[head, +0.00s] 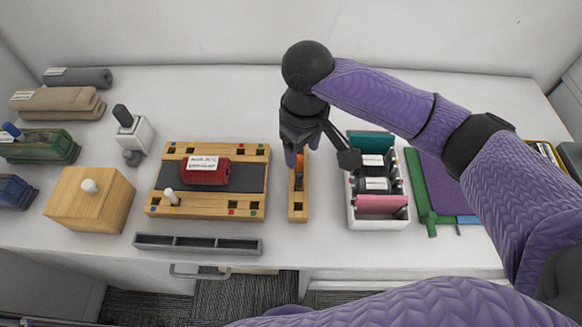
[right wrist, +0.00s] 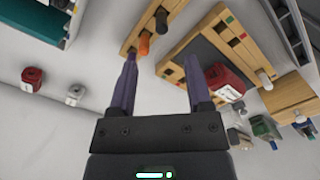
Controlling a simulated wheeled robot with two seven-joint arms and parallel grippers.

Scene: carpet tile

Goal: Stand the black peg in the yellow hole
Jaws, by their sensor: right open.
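The black peg (right wrist: 161,20) stands in a narrow wooden rack (right wrist: 133,30), beside an orange peg (right wrist: 144,44). In the head view the rack (head: 298,211) is right of the wooden board, and its orange peg (head: 299,161) shows near my fingers. The wooden board (head: 205,209) has coloured marks by its holes; I cannot tell which is yellow. My right gripper (head: 292,157) is over the rack's far end; in the right wrist view its fingers (right wrist: 162,60) are apart and empty, with the pegs beyond them. My left gripper is not in view.
A red labelled block (head: 207,172) and a white peg (head: 172,197) are on the board. A white bin (head: 377,222) stands right of the rack, a grey tray (head: 198,244) in front. A wooden box (head: 90,205) stands at left. A red jar (right wrist: 32,78) and white jar (right wrist: 75,94) stand behind.

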